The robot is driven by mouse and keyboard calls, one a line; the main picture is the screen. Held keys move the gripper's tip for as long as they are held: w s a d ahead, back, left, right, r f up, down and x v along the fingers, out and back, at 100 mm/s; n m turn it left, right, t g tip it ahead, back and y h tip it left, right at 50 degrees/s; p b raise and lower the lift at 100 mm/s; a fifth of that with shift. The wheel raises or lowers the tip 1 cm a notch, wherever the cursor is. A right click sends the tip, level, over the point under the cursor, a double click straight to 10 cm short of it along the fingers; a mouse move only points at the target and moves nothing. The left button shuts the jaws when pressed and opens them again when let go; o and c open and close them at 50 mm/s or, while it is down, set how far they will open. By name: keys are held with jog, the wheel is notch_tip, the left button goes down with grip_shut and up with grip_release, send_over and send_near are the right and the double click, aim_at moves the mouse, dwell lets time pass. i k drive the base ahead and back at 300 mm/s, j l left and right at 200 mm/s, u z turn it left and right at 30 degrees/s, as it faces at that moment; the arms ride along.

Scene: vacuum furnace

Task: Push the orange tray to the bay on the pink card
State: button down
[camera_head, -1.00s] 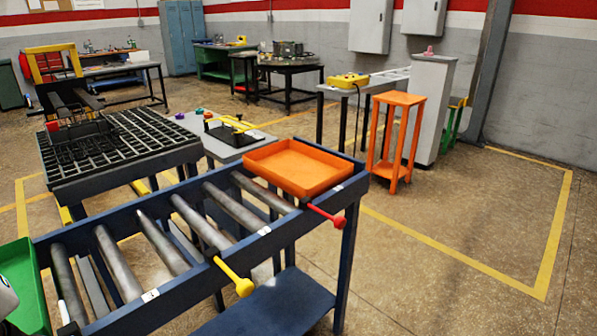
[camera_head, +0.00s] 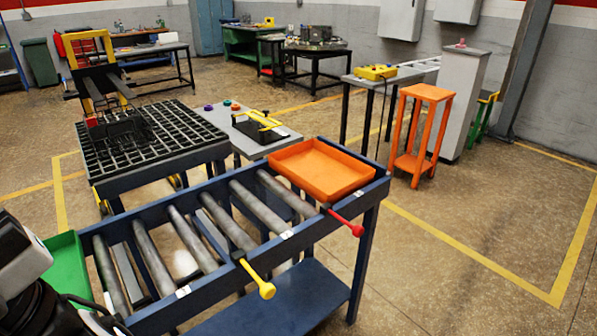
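The orange tray (camera_head: 321,170) sits empty on the right end of a blue roller conveyor (camera_head: 215,291). A red-knobbed handle (camera_head: 346,223) sticks out of the conveyor's near rail beside the tray, and a yellow-knobbed handle (camera_head: 258,279) sticks out further left. Small white labels (camera_head: 183,291) mark the near rail. I see no pink card in this view. Part of my arm shows at the lower left, but my gripper is not in view.
A green tray (camera_head: 68,267) lies at the conveyor's left end. Bare rollers (camera_head: 228,222) lie between the two trays. A black grid table (camera_head: 152,142) stands behind the conveyor. An orange stand (camera_head: 420,130) is at the right. The floor at right is clear.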

aim_at(325, 173)
jog(key=i+l+u, duration=0.25)
jog(key=l, duration=0.15)
jog(key=l+u, duration=0.25)
jog(key=i+l+u, duration=0.3)
jog(key=i+l, duration=0.25)
jog(key=i, duration=0.5)
